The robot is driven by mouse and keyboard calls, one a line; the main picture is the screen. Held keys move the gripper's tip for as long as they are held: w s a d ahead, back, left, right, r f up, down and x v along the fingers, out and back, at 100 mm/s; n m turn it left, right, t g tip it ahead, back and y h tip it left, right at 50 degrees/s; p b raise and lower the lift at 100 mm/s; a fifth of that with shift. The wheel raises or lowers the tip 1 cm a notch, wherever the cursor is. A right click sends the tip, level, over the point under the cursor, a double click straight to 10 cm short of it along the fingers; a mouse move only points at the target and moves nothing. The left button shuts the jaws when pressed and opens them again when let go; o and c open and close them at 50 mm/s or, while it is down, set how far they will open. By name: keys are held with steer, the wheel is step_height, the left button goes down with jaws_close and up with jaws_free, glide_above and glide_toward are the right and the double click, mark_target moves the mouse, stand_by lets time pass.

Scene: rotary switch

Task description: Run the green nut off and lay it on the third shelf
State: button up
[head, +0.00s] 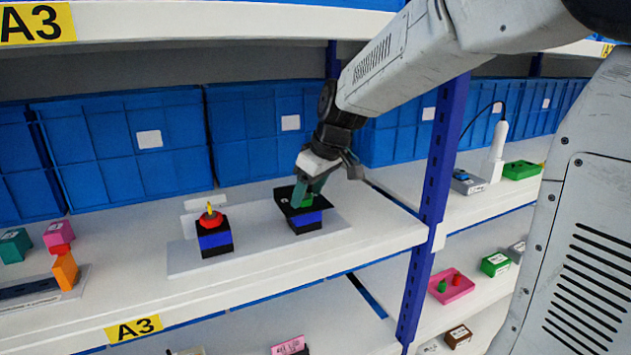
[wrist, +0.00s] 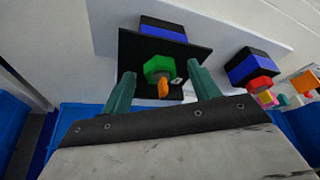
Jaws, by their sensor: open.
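The green nut (head: 307,200) sits on a black square plate on top of a blue-and-black block (head: 306,222). In the wrist view the green nut (wrist: 158,66) has an orange stub at its middle, and the black plate (wrist: 135,45) lies behind it. My gripper (head: 308,188) is over this block with its teal fingers pointing down. In the wrist view my gripper (wrist: 160,78) is open, one finger to each side of the nut, with gaps between.
A red nut (head: 210,218) with a yellow stub sits on a similar block to the left on the same grey base plate (head: 180,262). Blue bins (head: 120,150) line the back. A blue upright (head: 432,190) stands right of my gripper.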

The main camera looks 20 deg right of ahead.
steer(key=shift+f, duration=0.2)
steer(key=c, duration=1.1)
steer(key=shift+o, duration=0.2)
steer(key=n, duration=0.1)
steer(key=n+y, duration=0.1)
steer(key=n, duration=0.1)
steer(key=shift+w+d+g, duration=0.1)
steer(key=shift+w+g, duration=0.15)
steer(key=shift+g, duration=0.05)
steer(key=n, duration=0.1)
steer(key=n+g, duration=0.1)
steer(key=n+y, duration=0.1)
steer(key=n, duration=0.1)
steer(key=shift+w+d, duration=0.1)
steer(key=shift+w, duration=0.15)
steer(key=n+g, duration=0.1)
steer(key=n, duration=0.1)
steer(key=n+g, duration=0.1)
steer(key=n, duration=0.2)
steer(key=shift+w+r, duration=0.1)
steer(key=shift+w, duration=0.1)
